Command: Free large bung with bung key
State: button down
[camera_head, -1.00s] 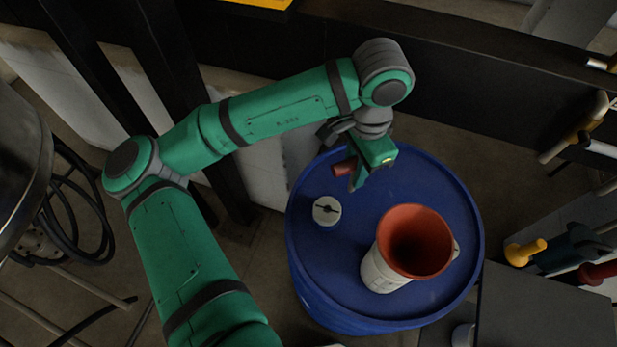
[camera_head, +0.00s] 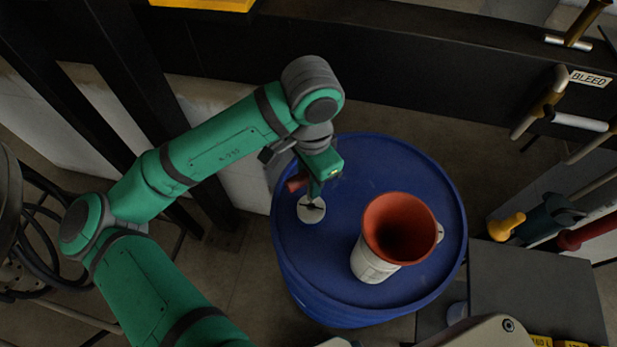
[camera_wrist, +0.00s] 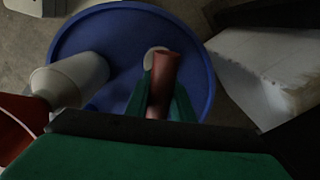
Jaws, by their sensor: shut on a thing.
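The large bung (camera_head: 311,208) is a pale round disc with a dark slot, set in the top of the blue drum (camera_head: 365,165) towards its left side. My gripper (camera_head: 312,190) is over the far edge of the bung and partly covers it. It is shut on the red bung key (camera_head: 295,182), whose red handle sticks out to the left of the jaws. In the wrist view the red key (camera_wrist: 163,80) lies between the green fingers, with the bung (camera_wrist: 153,56) just beyond it. The key's lower end is hidden, so I cannot tell whether it touches the bung.
A red funnel (camera_head: 398,215) sits on a pale container (camera_head: 372,265) on the drum's right part. A dark grey box top (camera_head: 535,290) stands right of the drum. Yellow (camera_head: 507,226) and red-handled (camera_head: 580,237) items lie at right. A dark beam runs behind.

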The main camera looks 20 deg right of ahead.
aim_at(311, 201)
jog(key=shift+f, duration=0.4)
jog(key=shift+s+f, duration=0.25)
jog(key=shift+f, duration=0.6)
jog(key=shift+w+f, duration=0.15)
jog(key=shift+f, duration=1.2)
jog(key=n, duration=0.2)
jog(key=shift+n, duration=0.3)
jog(key=n, duration=0.9)
jog(key=shift+d, duration=0.1)
jog(key=n, duration=0.4)
jog(key=shift+n, duration=0.3)
jog(key=shift+r, duration=2.55)
